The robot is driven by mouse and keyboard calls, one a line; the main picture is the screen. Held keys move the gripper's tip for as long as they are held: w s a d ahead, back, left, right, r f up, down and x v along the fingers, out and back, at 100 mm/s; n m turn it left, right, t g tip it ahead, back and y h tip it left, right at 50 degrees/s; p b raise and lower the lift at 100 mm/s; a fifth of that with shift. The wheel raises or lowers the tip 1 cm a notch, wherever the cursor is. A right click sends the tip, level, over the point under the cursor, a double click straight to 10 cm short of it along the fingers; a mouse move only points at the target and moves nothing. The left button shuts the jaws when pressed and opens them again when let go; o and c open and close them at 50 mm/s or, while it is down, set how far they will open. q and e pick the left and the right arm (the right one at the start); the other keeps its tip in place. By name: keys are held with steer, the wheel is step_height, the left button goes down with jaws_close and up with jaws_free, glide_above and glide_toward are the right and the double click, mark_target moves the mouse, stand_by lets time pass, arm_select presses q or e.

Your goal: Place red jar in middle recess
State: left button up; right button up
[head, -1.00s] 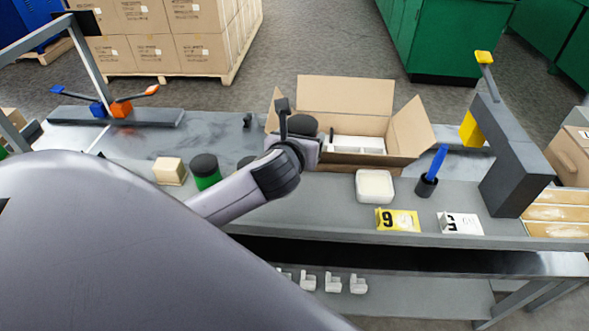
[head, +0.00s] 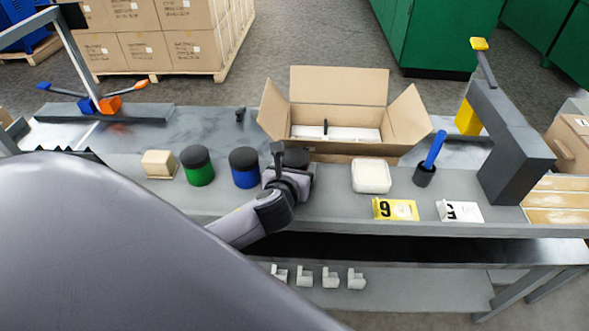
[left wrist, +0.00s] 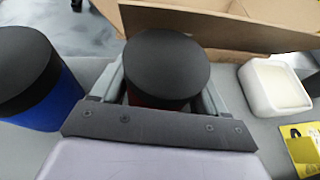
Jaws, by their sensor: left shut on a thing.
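The red jar has a black lid (left wrist: 167,65), and a little of its dark red body shows in the left wrist view between the fingers. My left gripper (head: 288,172) is shut on it, with a finger on each side. In the head view the jar's lid (head: 296,158) shows behind the gripper, just right of the blue jar. Its base is hidden, so I cannot tell if it touches the bench. The open cardboard box (head: 338,86) stands behind it with a white insert (head: 350,133) inside. I cannot make out a middle recess. My right gripper is not in view.
The blue jar (head: 244,174) stands close left of my gripper, also in the left wrist view (left wrist: 60,105). The green jar (head: 199,173) and a beige block (head: 158,164) are farther left. A white tub (head: 371,176) and yellow sign (head: 395,209) are right.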

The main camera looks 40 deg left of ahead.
arm_select(q)
steer(key=shift+r, duration=0.15)
steer(key=o, duration=1.7)
